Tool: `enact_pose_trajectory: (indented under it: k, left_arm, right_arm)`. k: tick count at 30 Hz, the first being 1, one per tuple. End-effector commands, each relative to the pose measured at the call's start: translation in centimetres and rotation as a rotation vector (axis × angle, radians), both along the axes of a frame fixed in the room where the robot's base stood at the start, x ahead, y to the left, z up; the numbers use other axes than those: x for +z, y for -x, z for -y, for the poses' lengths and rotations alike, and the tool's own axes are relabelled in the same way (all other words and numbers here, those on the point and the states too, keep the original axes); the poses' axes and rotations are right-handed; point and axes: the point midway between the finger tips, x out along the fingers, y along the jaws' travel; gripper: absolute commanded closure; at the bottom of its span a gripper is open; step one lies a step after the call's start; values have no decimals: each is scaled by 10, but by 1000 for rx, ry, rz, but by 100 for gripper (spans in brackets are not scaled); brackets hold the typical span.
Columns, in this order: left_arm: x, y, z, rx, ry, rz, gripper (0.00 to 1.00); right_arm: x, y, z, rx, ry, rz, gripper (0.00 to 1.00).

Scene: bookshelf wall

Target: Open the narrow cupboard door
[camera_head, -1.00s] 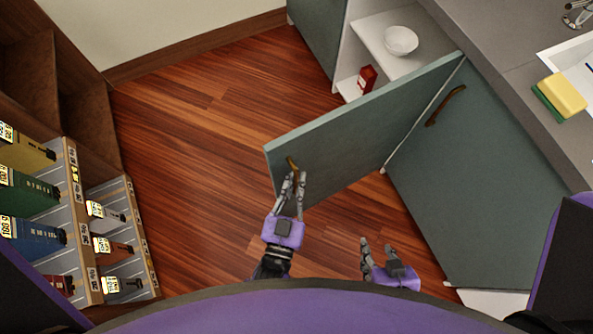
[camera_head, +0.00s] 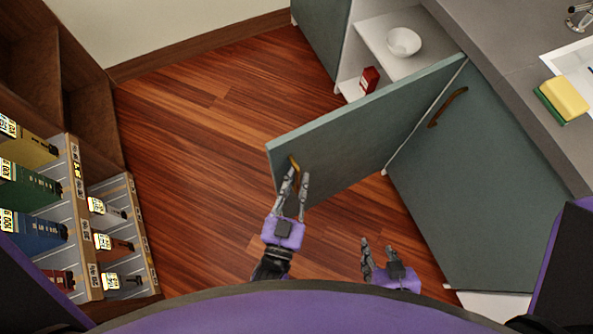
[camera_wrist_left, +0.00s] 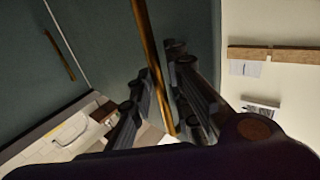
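The narrow cupboard door (camera_head: 365,135) is a grey-green panel standing swung wide open, away from the cupboard (camera_head: 385,65). Its brass bar handle (camera_head: 294,164) is near the door's free edge; the handle also crosses the left wrist view (camera_wrist_left: 150,60). My left gripper (camera_head: 299,178) is at this handle. Its fingers are spread, with the handle passing between them in the left wrist view (camera_wrist_left: 160,80). My right gripper (camera_head: 379,246) is open and empty, low in front of the closed neighbouring door, apart from both doors.
A white bowl (camera_head: 403,42) and a red box (camera_head: 369,79) sit on the cupboard's shelves. A closed door (camera_head: 480,190) with a brass handle is at right. A yellow-green sponge (camera_head: 563,99) lies on the counter. A bookcase (camera_head: 85,220) stands at left. Wooden floor (camera_head: 190,130) is clear.

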Motion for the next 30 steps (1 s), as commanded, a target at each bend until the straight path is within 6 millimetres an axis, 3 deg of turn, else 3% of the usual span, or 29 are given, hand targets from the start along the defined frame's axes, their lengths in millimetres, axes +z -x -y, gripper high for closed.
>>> enact_pose_trajectory:
  k: [5,18,30]
  left_arm:
    - [18,0,0,1,2,3,83]
    - [91,1,-2,2,0,1,83]
    - [99,1,-2,2,0,-1,83]
  right_arm:
    - [0,0,0,0,0,-1,60]
    - [-1,1,0,-1,-1,-3,60]
    - [-1,1,0,0,0,-3,60]
